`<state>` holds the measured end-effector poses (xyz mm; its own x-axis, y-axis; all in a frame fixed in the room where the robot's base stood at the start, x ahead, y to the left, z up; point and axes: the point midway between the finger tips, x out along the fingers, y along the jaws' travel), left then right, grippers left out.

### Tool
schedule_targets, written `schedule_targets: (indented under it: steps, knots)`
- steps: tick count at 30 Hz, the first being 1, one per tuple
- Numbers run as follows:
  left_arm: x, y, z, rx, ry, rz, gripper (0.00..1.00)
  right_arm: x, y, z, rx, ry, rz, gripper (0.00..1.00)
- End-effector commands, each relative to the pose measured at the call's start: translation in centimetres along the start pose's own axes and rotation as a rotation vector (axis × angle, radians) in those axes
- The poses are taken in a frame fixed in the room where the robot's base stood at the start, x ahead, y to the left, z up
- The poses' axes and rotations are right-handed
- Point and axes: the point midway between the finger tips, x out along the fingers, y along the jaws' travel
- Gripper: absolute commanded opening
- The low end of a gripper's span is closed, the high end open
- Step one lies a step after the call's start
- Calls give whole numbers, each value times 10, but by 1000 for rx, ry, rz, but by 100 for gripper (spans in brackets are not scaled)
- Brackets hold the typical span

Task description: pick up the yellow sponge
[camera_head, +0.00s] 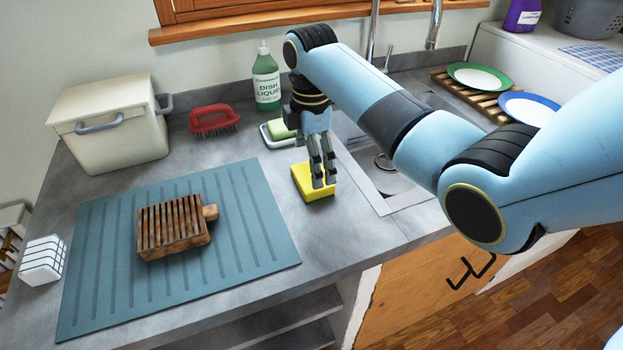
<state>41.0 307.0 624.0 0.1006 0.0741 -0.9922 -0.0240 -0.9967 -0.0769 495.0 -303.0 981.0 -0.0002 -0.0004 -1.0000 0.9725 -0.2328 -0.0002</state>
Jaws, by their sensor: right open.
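The yellow sponge (303,178) lies flat on the grey counter, left of the sink and right of the blue mat. My right gripper (324,184) points down over the sponge's right part, and its fingers hide some of it. The two fingers show a narrow gap between them, and the gripper is open. I cannot tell whether the fingertips touch the sponge. My left gripper is not in view.
A dish liquid bottle (266,80), a green sponge on a white dish (275,141) and a red brush (212,120) stand behind. A wooden rack (172,226) lies on the blue mat (250,235). The sink (374,185) is to the right, a cream box (112,132) back left.

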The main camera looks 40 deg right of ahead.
Motion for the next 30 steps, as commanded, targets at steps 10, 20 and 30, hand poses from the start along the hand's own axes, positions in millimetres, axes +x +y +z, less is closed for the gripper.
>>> schedule_targets:
  steps: [10, 20, 30]
  knots:
    - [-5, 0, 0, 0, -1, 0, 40, 45, 1, 2, 0, 0, -1, 100]
    - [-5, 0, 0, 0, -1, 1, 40, 46, 1, 2, 1, 0, 0, 86]
    - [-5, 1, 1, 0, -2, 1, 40, 46, 1, 2, 1, 0, 0, 76]
